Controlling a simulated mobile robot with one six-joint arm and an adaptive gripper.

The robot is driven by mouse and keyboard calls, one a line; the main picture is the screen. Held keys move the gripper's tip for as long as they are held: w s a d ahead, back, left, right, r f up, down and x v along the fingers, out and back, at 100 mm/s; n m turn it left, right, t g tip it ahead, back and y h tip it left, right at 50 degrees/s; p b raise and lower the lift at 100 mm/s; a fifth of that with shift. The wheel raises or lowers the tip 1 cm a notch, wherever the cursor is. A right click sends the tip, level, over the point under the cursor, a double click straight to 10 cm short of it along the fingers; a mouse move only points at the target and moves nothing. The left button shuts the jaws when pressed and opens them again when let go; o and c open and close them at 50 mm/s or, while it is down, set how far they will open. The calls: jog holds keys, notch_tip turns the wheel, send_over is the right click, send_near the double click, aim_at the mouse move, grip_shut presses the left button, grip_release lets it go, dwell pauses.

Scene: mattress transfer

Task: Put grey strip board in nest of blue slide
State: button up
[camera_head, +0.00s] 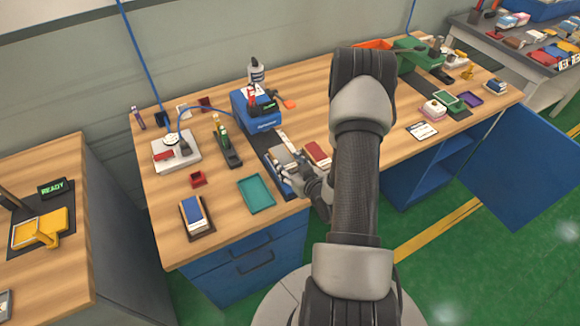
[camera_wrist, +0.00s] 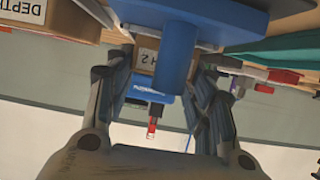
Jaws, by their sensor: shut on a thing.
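A blue slide (camera_head: 277,183) lies at the front edge of the bench, partly hidden by my gripper (camera_head: 302,184). In the wrist view a blue plate (camera_wrist: 220,18) with a blue post-like handle (camera_wrist: 175,62) fills the upper middle. My gripper (camera_wrist: 165,75) has its fingers on both sides of that handle and is shut on it. A grey flat piece (camera_head: 283,157), which looks like the grey strip board, lies just behind the blue slide on a dark strip. I cannot tell whether it sits in a nest.
A blue machine (camera_head: 262,120) stands behind the strip. A red-topped block (camera_head: 317,154) lies to its right, near my arm. A teal tray (camera_head: 256,194) and a card holder (camera_head: 195,215) lie to the left. An open blue cabinet door (camera_head: 530,170) juts out at right.

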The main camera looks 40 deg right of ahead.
jog(key=shift+f, duration=0.15)
jog(key=o, duration=1.1)
